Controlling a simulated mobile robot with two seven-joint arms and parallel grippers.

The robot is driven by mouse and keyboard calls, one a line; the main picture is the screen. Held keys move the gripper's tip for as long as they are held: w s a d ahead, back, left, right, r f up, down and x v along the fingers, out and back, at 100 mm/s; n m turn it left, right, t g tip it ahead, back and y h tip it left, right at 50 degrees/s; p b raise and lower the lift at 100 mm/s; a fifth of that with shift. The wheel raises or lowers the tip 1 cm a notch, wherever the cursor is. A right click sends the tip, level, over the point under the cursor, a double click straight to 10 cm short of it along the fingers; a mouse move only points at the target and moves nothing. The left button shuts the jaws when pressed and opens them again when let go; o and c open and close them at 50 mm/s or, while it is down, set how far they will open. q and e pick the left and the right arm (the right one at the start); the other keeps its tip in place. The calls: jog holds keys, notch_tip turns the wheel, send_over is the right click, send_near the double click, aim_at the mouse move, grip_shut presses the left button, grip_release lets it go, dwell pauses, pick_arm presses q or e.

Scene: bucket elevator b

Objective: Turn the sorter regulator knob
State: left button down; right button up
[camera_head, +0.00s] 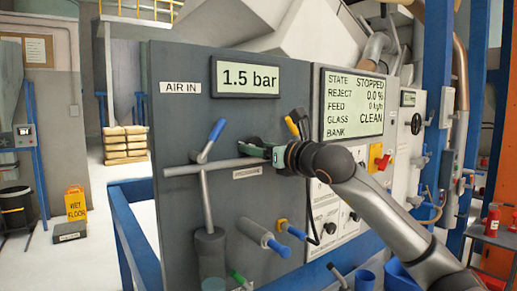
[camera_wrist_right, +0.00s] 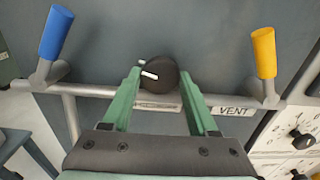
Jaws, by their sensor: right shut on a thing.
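The sorter regulator knob (camera_wrist_right: 163,74) is black and round with a white pointer line, seen in the right wrist view. My right gripper (camera_wrist_right: 158,84) has its two green fingers on either side of the knob and is shut on it. The display (camera_head: 245,78) above reads 1.5 bar. My left gripper is not in view.
A blue-handled valve (camera_wrist_right: 56,32) stands left of the knob and a yellow-handled one (camera_wrist_right: 263,52) right, above the VENT label (camera_wrist_right: 232,110). A grey pipe (camera_head: 210,167) runs across the panel. A status screen (camera_head: 353,105) reads STOPPED.

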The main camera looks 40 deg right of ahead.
jog(key=c, duration=0.4)
jog(key=shift+a+r+m+b, duration=0.1)
jog(key=shift+m+b, duration=1.3)
jog(key=shift+m, duration=3.6)
jog(key=shift+r+m+b, duration=0.1)
jog(key=shift+m+b, duration=1.25)
jog(key=shift+m, duration=3.65)
